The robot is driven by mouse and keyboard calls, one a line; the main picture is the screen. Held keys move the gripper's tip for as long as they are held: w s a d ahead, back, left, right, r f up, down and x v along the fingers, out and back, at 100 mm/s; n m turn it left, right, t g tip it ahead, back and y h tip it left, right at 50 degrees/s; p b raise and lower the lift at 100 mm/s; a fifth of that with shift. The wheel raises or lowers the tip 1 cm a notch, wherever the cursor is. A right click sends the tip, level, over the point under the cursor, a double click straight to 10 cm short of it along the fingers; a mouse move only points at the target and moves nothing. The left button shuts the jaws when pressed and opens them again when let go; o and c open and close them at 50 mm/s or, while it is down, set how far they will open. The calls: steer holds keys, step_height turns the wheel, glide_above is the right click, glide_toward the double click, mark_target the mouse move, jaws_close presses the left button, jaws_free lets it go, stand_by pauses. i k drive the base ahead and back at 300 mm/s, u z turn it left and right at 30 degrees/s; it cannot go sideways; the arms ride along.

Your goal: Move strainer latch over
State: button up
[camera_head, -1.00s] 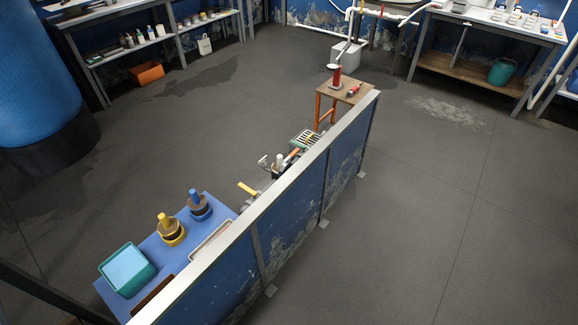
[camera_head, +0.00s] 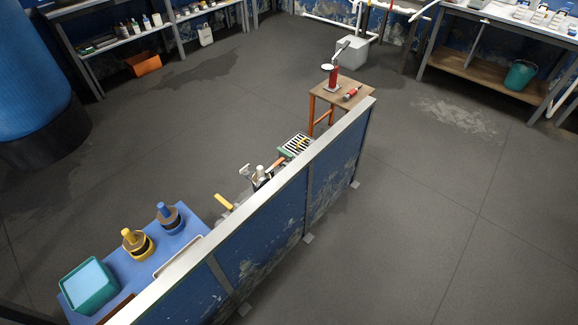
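I cannot pick out a strainer latch with certainty. Small fittings (camera_head: 260,176) stand behind the low partition, with a yellow handle (camera_head: 224,202) at their near end. The partition hides their lower parts, and they are too small to tell which part is a latch or how it is set. A green-edged slatted tray (camera_head: 297,146) lies just beyond them. My gripper is not in view.
The blue partition (camera_head: 277,213) with a pale top rail runs diagonally across the middle. A blue table (camera_head: 192,229) holds a teal bin (camera_head: 90,284) and yellow and blue-handled items. A wooden stool (camera_head: 345,86) stands at the far end. Floor right of the partition is clear.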

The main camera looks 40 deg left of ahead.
mark_target(279, 161)
steer(key=u, duration=0.05)
steer(key=i, duration=2.55)
steer(key=u, duration=3.05)
steer(key=i, duration=1)
steer(key=z, duration=0.05)
